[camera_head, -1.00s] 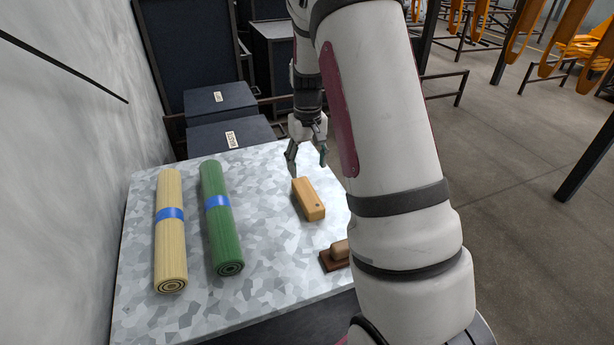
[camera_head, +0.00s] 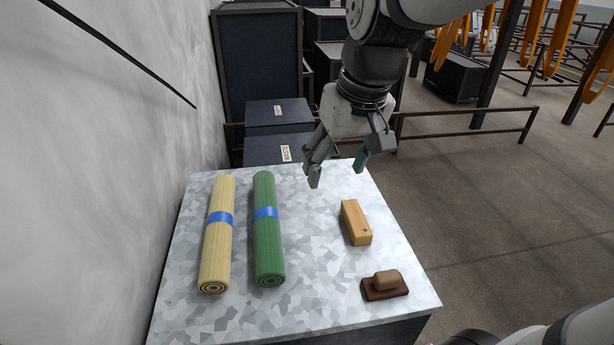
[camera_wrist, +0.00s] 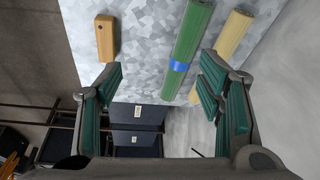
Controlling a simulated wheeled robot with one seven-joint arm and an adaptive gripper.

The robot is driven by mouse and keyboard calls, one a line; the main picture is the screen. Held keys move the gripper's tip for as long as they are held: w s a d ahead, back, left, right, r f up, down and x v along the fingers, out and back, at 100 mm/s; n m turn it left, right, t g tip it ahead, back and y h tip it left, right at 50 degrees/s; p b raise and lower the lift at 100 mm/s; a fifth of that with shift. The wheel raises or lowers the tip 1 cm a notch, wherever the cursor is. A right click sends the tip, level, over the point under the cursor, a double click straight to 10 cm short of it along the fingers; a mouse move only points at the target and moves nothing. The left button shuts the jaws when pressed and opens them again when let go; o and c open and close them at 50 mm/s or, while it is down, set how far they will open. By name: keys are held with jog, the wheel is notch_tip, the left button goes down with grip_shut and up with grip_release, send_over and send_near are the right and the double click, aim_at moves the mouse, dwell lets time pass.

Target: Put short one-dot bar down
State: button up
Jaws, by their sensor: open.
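The short one-dot bar (camera_head: 356,222) is a light wooden block with one dark dot on its near end. It lies on the grey patterned table (camera_head: 310,275), right of the middle, and also shows in the wrist view (camera_wrist: 105,38). My gripper (camera_head: 338,176) is open and empty. It is in the air above the table's far edge, behind the bar and apart from it. In the wrist view nothing is between the green finger pads (camera_wrist: 160,92).
A green roll (camera_head: 267,230) and a beige roll (camera_head: 218,250), each with a blue band, lie on the table's left. A brown block with a rounded handle (camera_head: 385,284) sits at the front right. Dark boxes (camera_head: 278,118) stand behind. The middle of the table is clear.

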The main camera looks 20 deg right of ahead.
jog(key=s+a+r+n+t, duration=0.1)
jog(key=s+a, duration=0.3)
jog(key=s, duration=0.7)
jog(key=shift+s+a+r+t, duration=0.15)
jog(key=shift+a+t, duration=0.2)
jog(key=shift+t, duration=0.05)
